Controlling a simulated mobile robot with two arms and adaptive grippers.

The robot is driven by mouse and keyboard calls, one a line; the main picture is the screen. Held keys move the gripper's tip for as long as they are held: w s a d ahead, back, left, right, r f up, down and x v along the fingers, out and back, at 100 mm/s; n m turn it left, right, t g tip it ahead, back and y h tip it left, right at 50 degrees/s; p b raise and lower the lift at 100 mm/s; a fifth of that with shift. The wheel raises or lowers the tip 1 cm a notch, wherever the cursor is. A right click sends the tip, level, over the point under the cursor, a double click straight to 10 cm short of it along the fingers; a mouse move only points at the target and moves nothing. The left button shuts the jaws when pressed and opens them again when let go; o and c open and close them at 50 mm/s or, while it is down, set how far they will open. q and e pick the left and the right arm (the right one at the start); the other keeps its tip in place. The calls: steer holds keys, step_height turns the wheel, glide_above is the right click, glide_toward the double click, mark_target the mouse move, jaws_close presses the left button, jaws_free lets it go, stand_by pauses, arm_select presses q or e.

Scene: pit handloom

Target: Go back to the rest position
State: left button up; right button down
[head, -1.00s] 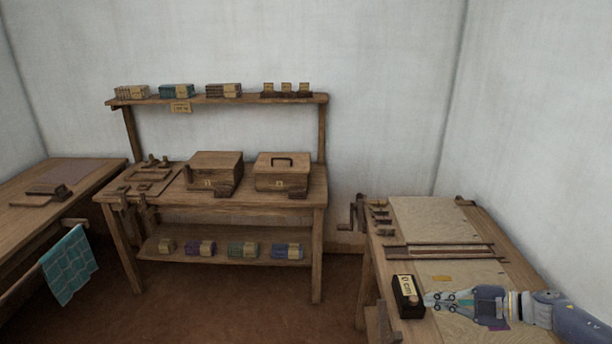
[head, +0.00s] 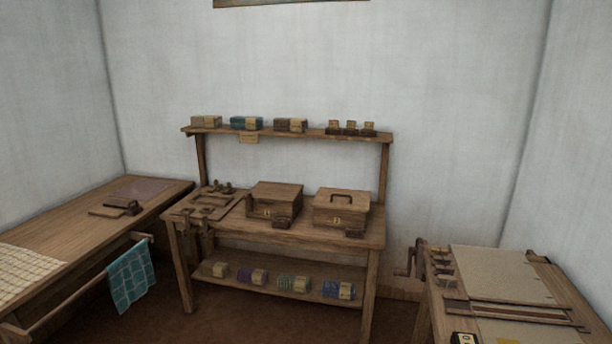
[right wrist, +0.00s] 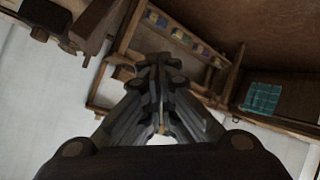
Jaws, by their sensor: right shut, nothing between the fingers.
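My right gripper (right wrist: 160,66) shows in the right wrist view, its dark fingers together and nothing between them. It is in the air, apart from the furniture behind it. The head view does not show either gripper now. In the head view a wooden bench (head: 340,236) with an upper shelf stands against the back wall. Two wooden boxes, the left one (head: 275,193) and the right one with a handle (head: 345,203), sit on its top.
A table (head: 70,234) with a teal cloth (head: 131,276) hanging on its front rail stands at the left. Another worktable (head: 440,318) stands at the lower right, with a small black box (head: 462,339) at the picture's bottom edge. Brown floor (head: 140,322) shows between them.

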steer(key=s+a+m+g, duration=0.2)
steer(key=s+g, duration=0.2)
steer(key=s, duration=0.7)
steer(key=s+a+m+g, duration=0.15)
steer(key=s+g, duration=0.25)
steer(key=s, duration=0.7)
step_height(320, 180, down, 28)
steer(key=s+g+b, duration=0.1)
steer(key=s, duration=0.1)
steer(key=s+d+f+g, duration=0.1)
steer(key=s+d+f, duration=0.2)
steer(key=s+f, duration=1.3)
steer(key=shift+s+f+g+h+b, duration=0.15)
steer(key=shift+s+g+h+b, duration=0.15)
steer(key=shift+b, duration=0.15)
